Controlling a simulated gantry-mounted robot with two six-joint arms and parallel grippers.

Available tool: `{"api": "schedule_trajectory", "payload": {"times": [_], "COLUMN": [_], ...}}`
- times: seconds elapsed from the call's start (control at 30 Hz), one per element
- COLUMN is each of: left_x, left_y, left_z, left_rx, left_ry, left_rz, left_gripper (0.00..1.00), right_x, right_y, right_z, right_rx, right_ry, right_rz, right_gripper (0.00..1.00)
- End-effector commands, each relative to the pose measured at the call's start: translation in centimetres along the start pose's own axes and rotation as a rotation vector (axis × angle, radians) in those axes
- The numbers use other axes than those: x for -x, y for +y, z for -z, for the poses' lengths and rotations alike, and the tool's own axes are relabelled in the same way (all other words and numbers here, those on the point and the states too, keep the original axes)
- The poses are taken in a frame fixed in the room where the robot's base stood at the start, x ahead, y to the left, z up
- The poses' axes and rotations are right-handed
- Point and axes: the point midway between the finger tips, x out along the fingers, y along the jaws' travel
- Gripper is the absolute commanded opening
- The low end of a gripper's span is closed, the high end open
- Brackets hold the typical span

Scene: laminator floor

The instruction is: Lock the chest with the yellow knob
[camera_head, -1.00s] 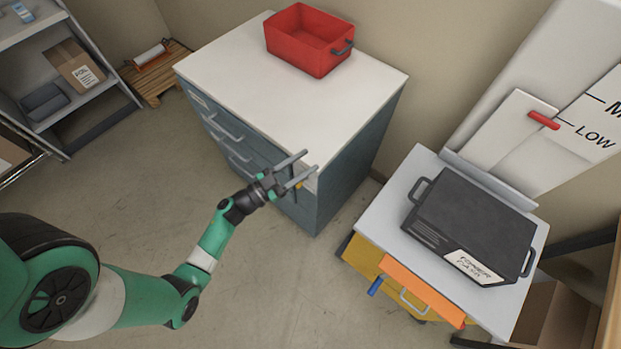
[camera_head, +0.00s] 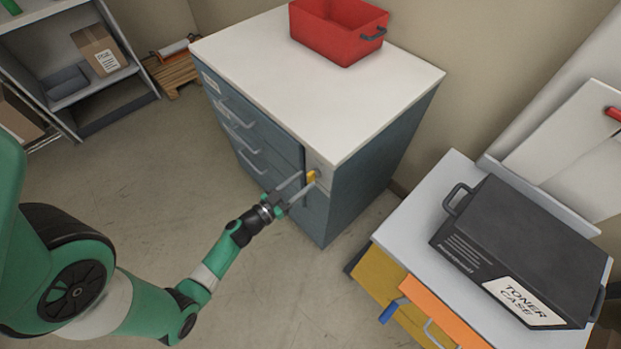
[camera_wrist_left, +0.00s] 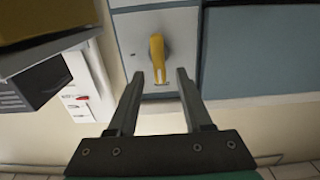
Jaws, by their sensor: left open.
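The chest (camera_head: 360,160) is a blue-grey drawer cabinet with a white top. Its yellow knob (camera_head: 311,177) sits on a light plate near the top right corner of the drawer front. In the left wrist view the knob (camera_wrist_left: 157,52) looks like a narrow lever, long side running up and down the picture. My left gripper (camera_head: 308,181) is open, its fingers pointing at the knob. In the left wrist view the fingertips flank the knob's lower end, with nothing held; I cannot tell whether they touch it. My right gripper is out of view.
A red bin (camera_head: 335,35) stands on the chest's top. To the right, a cart (camera_head: 408,225) with orange and yellow fronts carries a black toner case (camera_head: 510,240). A shelf unit (camera_head: 75,22) and a pallet stand at the back left. The floor before the chest is clear.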

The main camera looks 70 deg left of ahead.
Motion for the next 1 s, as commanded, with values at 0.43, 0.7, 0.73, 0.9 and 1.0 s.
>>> {"api": "schedule_trajectory", "payload": {"times": [0.43, 0.7, 0.73, 0.9, 1.0], "left_x": [-3.9, -3.8, -3.8, -3.8, -3.8], "left_y": [0.0, 0.0, 0.0, 0.0, 0.0], "left_z": [0.0, 0.0, 0.0, 0.0, 0.0], "left_rx": [0.001, 0.0, 0.0, 0.0, -0.001], "left_ry": [-0.001, -0.001, -0.001, -0.001, -0.001], "left_rz": [0.001, 0.001, 0.001, 0.001, 0.001], "left_gripper": [0.5, 0.19, 0.14, 0.0, 0.0], "right_x": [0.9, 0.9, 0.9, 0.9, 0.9], "right_y": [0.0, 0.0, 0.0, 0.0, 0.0], "right_z": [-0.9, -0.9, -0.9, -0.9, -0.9], "right_rx": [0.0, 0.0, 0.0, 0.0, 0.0], "right_ry": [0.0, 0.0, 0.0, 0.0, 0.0], "right_rz": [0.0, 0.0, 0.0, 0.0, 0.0], "right_gripper": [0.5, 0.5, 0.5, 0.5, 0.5]}}
